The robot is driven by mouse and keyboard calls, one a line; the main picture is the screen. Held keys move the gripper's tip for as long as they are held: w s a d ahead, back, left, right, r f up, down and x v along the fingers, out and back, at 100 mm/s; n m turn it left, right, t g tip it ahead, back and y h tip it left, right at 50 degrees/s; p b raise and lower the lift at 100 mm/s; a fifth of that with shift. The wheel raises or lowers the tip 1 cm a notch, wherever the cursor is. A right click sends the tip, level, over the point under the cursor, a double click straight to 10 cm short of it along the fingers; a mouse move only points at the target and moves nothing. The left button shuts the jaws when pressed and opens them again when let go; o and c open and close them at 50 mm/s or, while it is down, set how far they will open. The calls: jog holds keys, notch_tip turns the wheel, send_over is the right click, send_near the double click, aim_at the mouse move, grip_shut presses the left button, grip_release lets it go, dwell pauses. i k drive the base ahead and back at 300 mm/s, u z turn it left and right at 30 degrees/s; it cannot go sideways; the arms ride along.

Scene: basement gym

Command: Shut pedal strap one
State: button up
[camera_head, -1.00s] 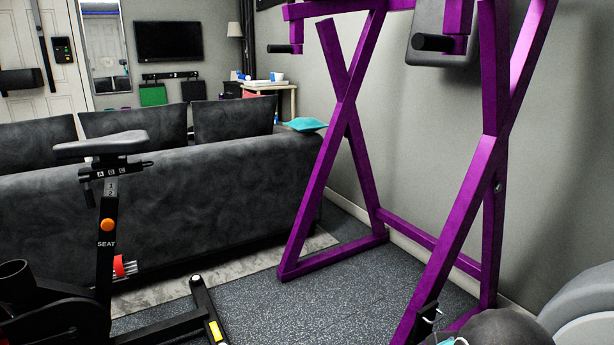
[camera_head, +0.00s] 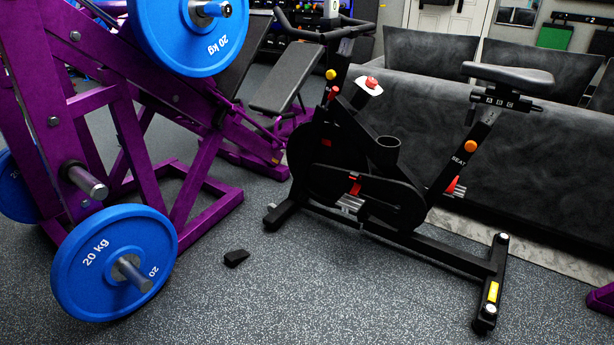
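A black exercise bike (camera_head: 395,190) stands on the floor right of centre. Its near pedal (camera_head: 350,203) is a silver platform low on the near side, with a small red strap part (camera_head: 355,187) above it. A second pedal (camera_head: 452,193), also silver with a red strap part, shows behind the frame below the seat post. Which of the two is strap one, and whether either strap is open or shut, I cannot tell at this size. My gripper is not in view.
A purple weight machine (camera_head: 190,190) with blue 20 kg plates (camera_head: 85,265) fills the left. A small black object (camera_head: 236,257) lies on the floor before the bike. A grey sofa (camera_head: 530,150) stands behind it. The front floor (camera_head: 350,300) is mostly clear.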

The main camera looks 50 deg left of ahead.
aim_at(355, 175)
jog(key=u, duration=1.5)
jog(key=i, duration=2)
jog(key=u, duration=0.3)
